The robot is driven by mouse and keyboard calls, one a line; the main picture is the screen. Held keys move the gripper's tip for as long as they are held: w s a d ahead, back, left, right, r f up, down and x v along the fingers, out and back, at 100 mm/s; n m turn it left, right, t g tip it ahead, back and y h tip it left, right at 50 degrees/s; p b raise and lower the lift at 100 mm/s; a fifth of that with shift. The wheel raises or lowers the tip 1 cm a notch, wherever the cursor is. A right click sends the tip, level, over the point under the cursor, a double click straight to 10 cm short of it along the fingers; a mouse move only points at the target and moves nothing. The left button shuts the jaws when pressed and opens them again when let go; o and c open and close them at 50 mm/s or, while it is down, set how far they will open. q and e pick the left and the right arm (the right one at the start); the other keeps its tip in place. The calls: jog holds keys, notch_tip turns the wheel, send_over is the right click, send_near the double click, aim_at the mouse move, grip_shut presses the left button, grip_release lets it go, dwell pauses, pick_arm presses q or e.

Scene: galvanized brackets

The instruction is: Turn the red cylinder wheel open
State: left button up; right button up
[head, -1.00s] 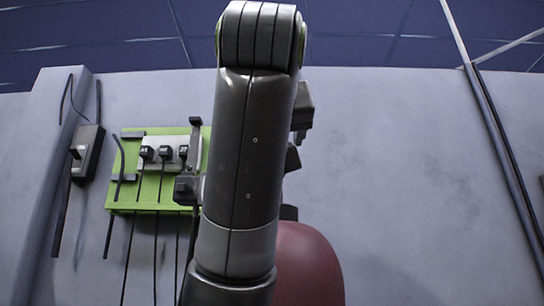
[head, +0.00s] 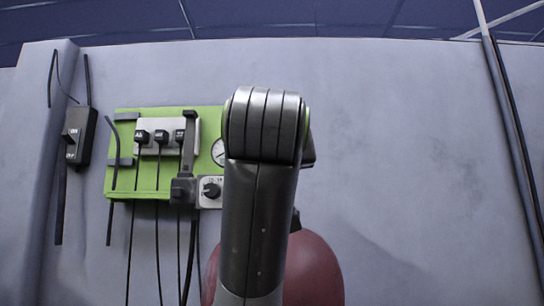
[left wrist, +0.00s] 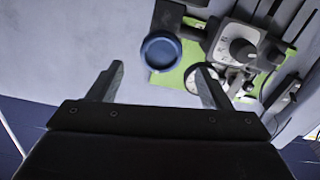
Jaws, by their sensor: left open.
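The dark red cylinder (head: 316,272) stands at the bottom middle of the head view; only its rounded top shows, partly behind my arm. My arm hides the cylinder's top fitting in that view. In the left wrist view a round blue wheel (left wrist: 160,51) shows in front of the wall; I cannot tell for sure that it sits on the red cylinder. I see no contact. The right gripper is not in view.
A green panel (head: 146,180) with black switches, a gauge (head: 218,152) and a black knob (head: 211,189) hangs on the grey wall, left of my arm. A black switch box (head: 80,136) is further left. Dark pipes run down the right. The wall between is bare.

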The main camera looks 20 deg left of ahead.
pick_arm(q)
jog(key=p+x, duration=0.5)
jog(key=x, duration=0.2)
jog(key=shift+w+a, duration=0.1)
jog(key=shift+a, duration=0.05)
jog(key=shift+f, duration=0.1)
jog(key=c, duration=1)
